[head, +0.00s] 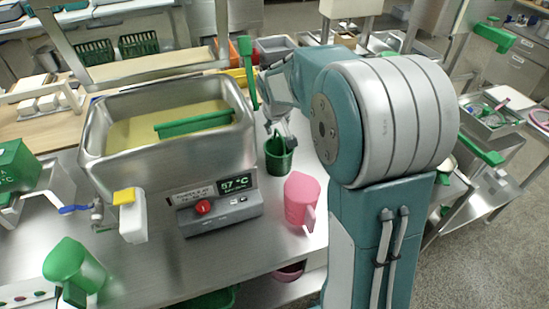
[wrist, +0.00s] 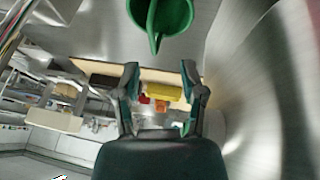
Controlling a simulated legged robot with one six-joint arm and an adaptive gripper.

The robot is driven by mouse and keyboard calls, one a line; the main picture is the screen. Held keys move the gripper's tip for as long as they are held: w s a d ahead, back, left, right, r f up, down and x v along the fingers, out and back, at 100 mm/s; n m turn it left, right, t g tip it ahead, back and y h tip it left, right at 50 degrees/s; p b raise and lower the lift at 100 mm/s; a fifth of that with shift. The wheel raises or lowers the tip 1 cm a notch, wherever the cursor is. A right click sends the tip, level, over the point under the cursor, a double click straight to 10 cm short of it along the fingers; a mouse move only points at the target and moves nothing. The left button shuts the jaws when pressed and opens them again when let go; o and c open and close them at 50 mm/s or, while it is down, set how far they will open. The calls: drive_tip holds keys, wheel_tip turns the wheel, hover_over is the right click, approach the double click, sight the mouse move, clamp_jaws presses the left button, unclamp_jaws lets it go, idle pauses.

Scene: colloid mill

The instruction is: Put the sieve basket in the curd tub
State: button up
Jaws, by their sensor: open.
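The curd tub (head: 95,155) is a steel rectangular vat holding yellowish contents, with a long green bar lying across the inside. A small green basket-like vessel (head: 278,158), which I take for the sieve basket, is on the steel bench right of the tub. My gripper (head: 281,141) is just above this vessel in the head view, partly hidden by my arm. In the wrist view my gripper (wrist: 160,70) has its two fingers apart with nothing held between them. A green vessel (wrist: 172,14) with a handle shows at the top edge, beyond the fingertips. Its holes cannot be made out.
A pink jug (head: 301,198) stands close in front of the green vessel. A control box (head: 212,205) is at the tub's front. A green upright piece (head: 246,70) rises by the tub's right rim. A green jug (head: 73,265) stands front left.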

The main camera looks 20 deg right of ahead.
sight(280, 135)
drive_tip(key=shift+w+d+f, duration=0.25)
drive_tip(key=shift+d+f, duration=0.15)
drive_tip(key=shift+f, duration=0.2)
drive_tip(key=shift+w+d+f, duration=0.25)
drive_tip(key=shift+d+f, duration=0.15)
drive_tip(key=shift+f, duration=0.15)
drive_tip(key=x, duration=0.5)
drive_tip(key=shift+w+d+f, duration=0.1)
drive_tip(key=shift+w+f, duration=0.05)
drive_tip(key=shift+w, duration=0.1)
drive_tip(key=shift+d, duration=0.1)
drive_tip(key=c, duration=0.7)
drive_tip(key=shift+a, duration=0.2)
clamp_jaws()
